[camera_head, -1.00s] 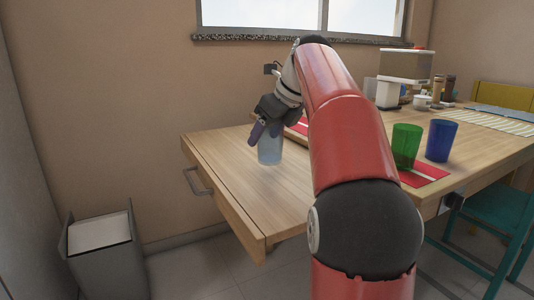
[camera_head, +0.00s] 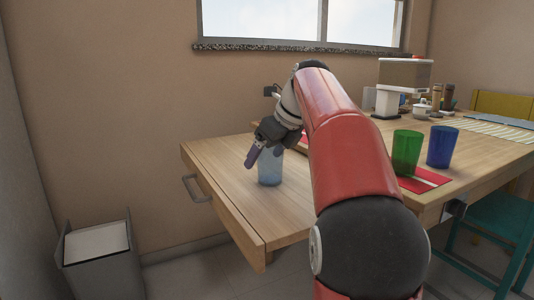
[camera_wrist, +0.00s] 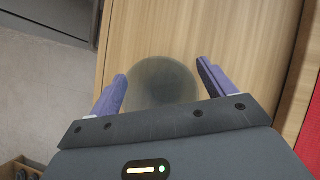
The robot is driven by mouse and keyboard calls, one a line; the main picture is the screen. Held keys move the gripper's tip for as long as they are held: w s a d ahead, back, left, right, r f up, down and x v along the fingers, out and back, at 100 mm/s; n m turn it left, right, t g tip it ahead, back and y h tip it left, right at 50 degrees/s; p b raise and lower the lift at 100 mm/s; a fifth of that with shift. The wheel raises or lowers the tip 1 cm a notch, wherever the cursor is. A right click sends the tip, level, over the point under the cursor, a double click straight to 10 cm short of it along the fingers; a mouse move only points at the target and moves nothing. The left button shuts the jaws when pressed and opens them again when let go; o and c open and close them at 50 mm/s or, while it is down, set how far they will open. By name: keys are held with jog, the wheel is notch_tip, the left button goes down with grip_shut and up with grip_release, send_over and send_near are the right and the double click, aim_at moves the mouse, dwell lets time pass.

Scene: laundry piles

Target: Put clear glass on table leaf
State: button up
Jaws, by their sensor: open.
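The clear glass (camera_head: 270,168) stands upright on the wooden table leaf (camera_head: 215,165), near its middle. It shows from above in the wrist view (camera_wrist: 162,82) as a round grey shape. My gripper (camera_head: 262,158) is at the upper part of the glass in the head view. In the wrist view its purple fingers (camera_wrist: 160,88) are spread apart, one on each side of the glass. A small gap seems to show at the right finger; contact on the left I cannot tell.
A green cup (camera_head: 406,153) and a blue cup (camera_head: 442,147) stand on the main table to the right, by a red mat (camera_head: 425,181). A coffee machine (camera_head: 403,85) stands farther back. A grey bin (camera_head: 100,262) is on the floor at left. The leaf's left part is clear.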

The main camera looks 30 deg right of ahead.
jog(key=shift+r, duration=0.1)
jog(key=shift+s+d+r, duration=0.1)
jog(key=shift+r, duration=0.2)
jog(key=p+v, duration=0.4)
jog(key=v, duration=0.7)
jog(key=shift+s+r, duration=0.15)
jog(key=shift+r, duration=0.05)
